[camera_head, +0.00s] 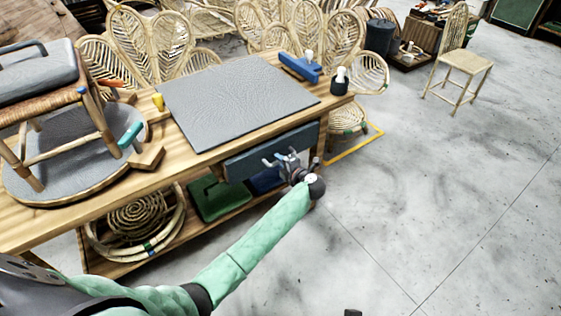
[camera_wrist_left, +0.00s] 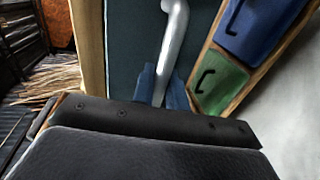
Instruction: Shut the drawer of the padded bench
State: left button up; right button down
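The padded bench is a wooden workbench (camera_head: 60,221) with a grey padded mat (camera_head: 235,95) on top. Its dark blue-grey drawer front (camera_head: 245,163) faces my left arm below the bench top; no drawer interior shows, and I cannot tell whether a small gap remains. My left gripper (camera_head: 279,160) is at the drawer front. In the left wrist view, the pale curved drawer handle (camera_wrist_left: 176,25) runs down between the blue fingers (camera_wrist_left: 163,88), which sit close on both sides of it. The dark drawer front (camera_wrist_left: 133,50) fills the area behind. My right gripper is not in view.
A green bin (camera_head: 218,198) and a rattan coil (camera_head: 137,216) sit on the lower shelf. A chair (camera_head: 462,62) stands far right. The floor on the right is clear.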

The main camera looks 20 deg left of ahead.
pick_arm(q)
grip_shut()
jog(key=shift+w+a+r+p, duration=0.1)
jog(key=shift+w+a+p, duration=0.1)
jog(key=shift+w+a, duration=0.45)
jog(key=shift+w+a+p, duration=0.2)
jog(key=shift+w+a, duration=0.2)
jog(key=shift+a, duration=0.3)
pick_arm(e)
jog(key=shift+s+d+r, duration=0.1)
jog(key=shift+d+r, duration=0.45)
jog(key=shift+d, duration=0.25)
pick_arm(q)
jog(key=o, duration=0.6)
grip_release()
jog(key=shift+w+a, duration=0.1)
jog(key=shift+o, duration=0.2)
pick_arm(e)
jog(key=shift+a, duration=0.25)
